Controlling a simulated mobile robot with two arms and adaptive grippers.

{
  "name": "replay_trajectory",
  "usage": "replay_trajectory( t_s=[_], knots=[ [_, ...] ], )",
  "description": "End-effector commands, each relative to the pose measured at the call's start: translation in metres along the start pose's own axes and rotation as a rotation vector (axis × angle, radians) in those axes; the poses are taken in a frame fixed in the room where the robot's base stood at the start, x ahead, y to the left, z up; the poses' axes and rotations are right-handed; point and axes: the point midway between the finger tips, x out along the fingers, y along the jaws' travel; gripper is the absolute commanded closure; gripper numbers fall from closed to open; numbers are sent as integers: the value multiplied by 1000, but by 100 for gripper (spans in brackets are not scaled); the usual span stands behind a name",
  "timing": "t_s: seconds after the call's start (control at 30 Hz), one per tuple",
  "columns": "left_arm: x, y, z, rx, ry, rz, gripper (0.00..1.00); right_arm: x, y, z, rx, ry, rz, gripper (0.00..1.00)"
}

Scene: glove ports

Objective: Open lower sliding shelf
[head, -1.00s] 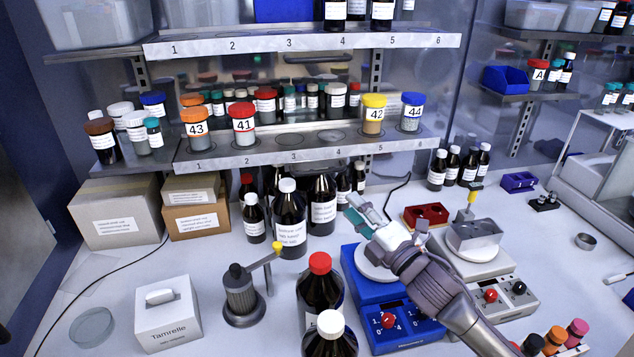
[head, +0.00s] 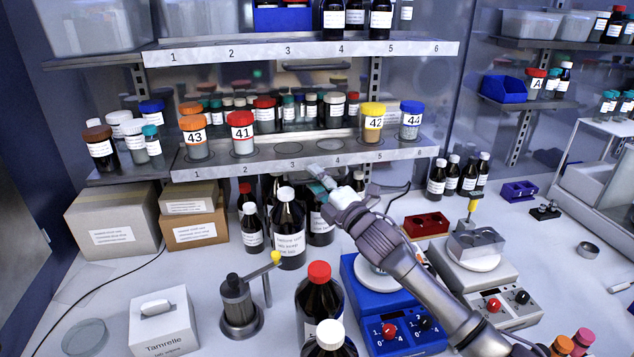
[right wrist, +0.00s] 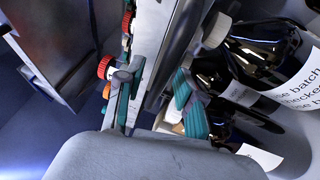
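The lower sliding shelf (head: 240,165) is a metal shelf with a pale front strip numbered 1 to 6. It carries jars 43 (head: 194,143), 41 (head: 241,139), 42 (head: 373,123) and 44 (head: 410,124); the places at 3 and 4 are empty. My right gripper (head: 322,179) is at the strip's lower edge, between numbers 3 and 4. In the right wrist view, its fingers (right wrist: 158,100) are apart with the shelf's edge (right wrist: 165,60) between them. A gap shows beside the teal pad; firm contact is not clear. My left gripper is not in view.
Dark bottles (head: 288,232) stand just below the shelf, close to my right gripper. A blue stirrer (head: 372,300) lies under my right arm. An upper numbered shelf (head: 300,50) hangs above. Cardboard boxes (head: 115,220) stand at the left.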

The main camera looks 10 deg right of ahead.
Motion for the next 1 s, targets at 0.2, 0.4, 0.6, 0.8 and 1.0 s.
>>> replay_trajectory(
  t_s=[0.2, 0.4, 0.6, 0.8, 1.0],
  knots=[
    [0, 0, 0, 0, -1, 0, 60, 0, 0, 0, 1, 0, 0, 63],
    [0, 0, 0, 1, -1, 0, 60, 0, 0, 0, 1, 0, 0, 96],
    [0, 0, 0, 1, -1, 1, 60, 0, 0, 0, 1, 0, 0, 100],
    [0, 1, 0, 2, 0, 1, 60, 0, 0, 0, 1, 0, 0, 100],
    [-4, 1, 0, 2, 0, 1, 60, -10, 2, -4, 3, 0, -2, 100]
  ],
)
